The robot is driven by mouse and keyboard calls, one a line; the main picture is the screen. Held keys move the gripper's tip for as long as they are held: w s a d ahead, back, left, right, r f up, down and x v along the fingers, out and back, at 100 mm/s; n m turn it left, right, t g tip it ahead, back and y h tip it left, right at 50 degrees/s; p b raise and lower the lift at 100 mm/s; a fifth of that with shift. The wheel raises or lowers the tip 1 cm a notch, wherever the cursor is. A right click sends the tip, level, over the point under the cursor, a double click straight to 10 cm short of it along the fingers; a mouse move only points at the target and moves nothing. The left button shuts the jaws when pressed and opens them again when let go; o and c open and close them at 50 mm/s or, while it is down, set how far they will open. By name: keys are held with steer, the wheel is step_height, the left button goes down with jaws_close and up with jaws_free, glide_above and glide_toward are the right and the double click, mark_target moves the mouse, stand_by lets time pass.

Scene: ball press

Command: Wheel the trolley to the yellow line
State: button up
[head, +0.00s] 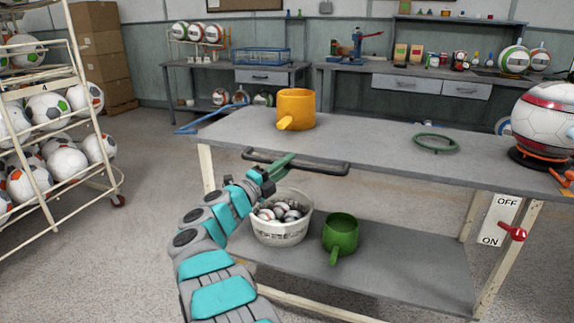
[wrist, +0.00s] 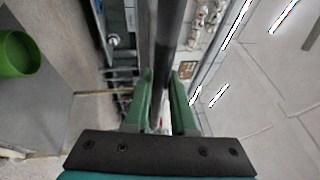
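The trolley (head: 365,152) has a grey top, a lower shelf (head: 395,275), pale legs and a dark bar handle (head: 318,167) along its near left edge. My gripper (head: 282,165) has green fingers and is at the left part of this handle. In the wrist view the dark handle (wrist: 171,35) runs between the two fingers of my gripper (wrist: 161,90), which look closed on it. The inner contact faces are hidden. I see no yellow line in either view.
On the trolley top are an orange mug (head: 297,108), a green ring (head: 436,143) and a ball on a dark base. The lower shelf holds a white bucket (head: 282,235) of balls and a green mug (head: 341,233). A ball rack (head: 75,195) stands left; workbenches stand behind.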

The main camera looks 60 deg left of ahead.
steer(key=o, duration=0.4)
steer(key=shift+w, duration=0.1)
steer(key=b+v, duration=0.1)
steer(key=v, duration=0.7)
steer(key=shift+f, duration=0.1)
stand_by(0.4)
